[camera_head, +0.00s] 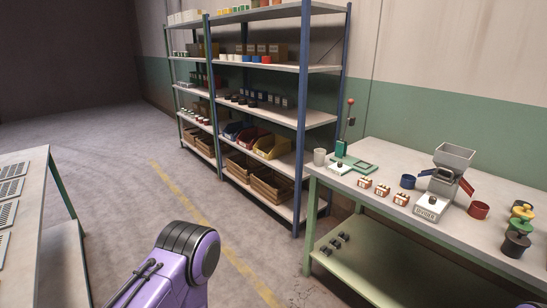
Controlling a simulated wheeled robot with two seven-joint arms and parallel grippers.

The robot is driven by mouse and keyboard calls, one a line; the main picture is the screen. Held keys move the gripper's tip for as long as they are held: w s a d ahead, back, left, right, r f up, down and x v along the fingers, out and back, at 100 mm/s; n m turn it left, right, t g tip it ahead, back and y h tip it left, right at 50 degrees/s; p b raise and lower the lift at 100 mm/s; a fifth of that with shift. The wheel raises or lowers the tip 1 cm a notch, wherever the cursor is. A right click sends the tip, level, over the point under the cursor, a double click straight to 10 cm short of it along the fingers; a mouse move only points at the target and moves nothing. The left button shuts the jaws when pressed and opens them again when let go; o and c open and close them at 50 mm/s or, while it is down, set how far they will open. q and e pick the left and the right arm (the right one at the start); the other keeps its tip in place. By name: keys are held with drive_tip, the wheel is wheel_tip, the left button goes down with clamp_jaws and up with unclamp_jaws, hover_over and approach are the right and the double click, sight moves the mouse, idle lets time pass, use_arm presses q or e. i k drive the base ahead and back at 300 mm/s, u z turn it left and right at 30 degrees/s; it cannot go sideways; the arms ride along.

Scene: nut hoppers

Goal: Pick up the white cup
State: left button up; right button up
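A white cup (319,157) stands upright on the far left corner of the workbench (365,152) at the right. It is beside a green hand press (343,148) with a red knob on its lever. A purple and black link of one of my arms shows at the bottom, left of the middle. Neither of my grippers is in view. Nothing is touching the cup that I can see.
A grey hopper (454,158) on a white base, a blue cup (408,181), a red cup (479,210) and small boxes of parts are on the workbench. Shelving (301,120) stands behind. Another table (25,195) is at the left, with open floor between.

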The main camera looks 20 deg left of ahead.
sight(320, 154)
drive_tip(key=u, duration=0.75)
drive_tip(key=i, duration=1.9)
drive_tip(key=u, duration=0.4)
drive_tip(key=i, duration=1.1)
drive_tip(key=z, duration=2.15)
